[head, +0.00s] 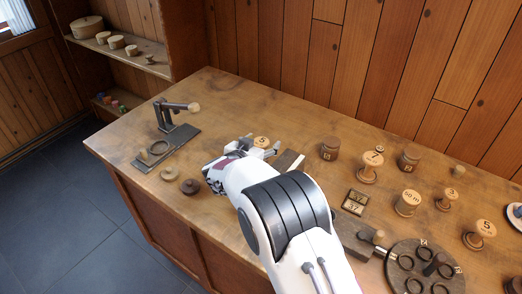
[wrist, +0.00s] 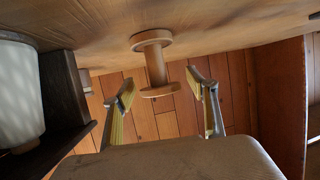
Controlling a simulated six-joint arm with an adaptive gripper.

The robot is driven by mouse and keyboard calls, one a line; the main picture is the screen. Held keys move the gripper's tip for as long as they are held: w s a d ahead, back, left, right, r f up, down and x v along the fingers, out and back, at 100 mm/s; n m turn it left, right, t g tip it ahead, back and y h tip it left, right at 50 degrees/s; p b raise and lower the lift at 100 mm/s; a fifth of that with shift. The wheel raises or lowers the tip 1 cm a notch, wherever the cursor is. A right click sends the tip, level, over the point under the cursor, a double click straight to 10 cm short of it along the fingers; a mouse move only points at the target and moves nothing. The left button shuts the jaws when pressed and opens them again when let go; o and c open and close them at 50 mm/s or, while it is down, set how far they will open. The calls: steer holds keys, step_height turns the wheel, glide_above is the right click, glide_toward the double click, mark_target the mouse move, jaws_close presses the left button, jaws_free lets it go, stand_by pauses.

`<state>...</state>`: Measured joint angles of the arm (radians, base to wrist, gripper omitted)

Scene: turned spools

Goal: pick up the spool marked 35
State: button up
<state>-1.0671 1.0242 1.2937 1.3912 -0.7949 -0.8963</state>
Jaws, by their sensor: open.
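A light wooden spool (head: 261,141) stands on the bench just beyond my gripper in the head view; its top bears a dark mark too small to read. In the wrist view, where the bench is at the top, a spool (wrist: 156,65) with two round flanges stands between and just past the fingertips, with its marked face not shown. My gripper (wrist: 160,76) is open, with one finger on each side of the spool and gaps visible; it also shows in the head view (head: 262,150), partly hidden by my arm. I cannot read 35 on any spool.
To the right stand a spool marked 7 (head: 370,167), a spool marked 50 m (head: 407,204), a spool marked 5 (head: 479,234) and dark wooden jars (head: 328,149). A number plaque (head: 355,202) and round ring board (head: 447,281) lie nearer. A metal stand (head: 166,117) is left.

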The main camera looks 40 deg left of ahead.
mark_target(261, 141)
stand_by(0.4)
steer(key=c, duration=1.2)
steer(key=shift+r, duration=0.1)
steer(key=shift+c, duration=0.2)
steer(key=shift+r, duration=4.9)
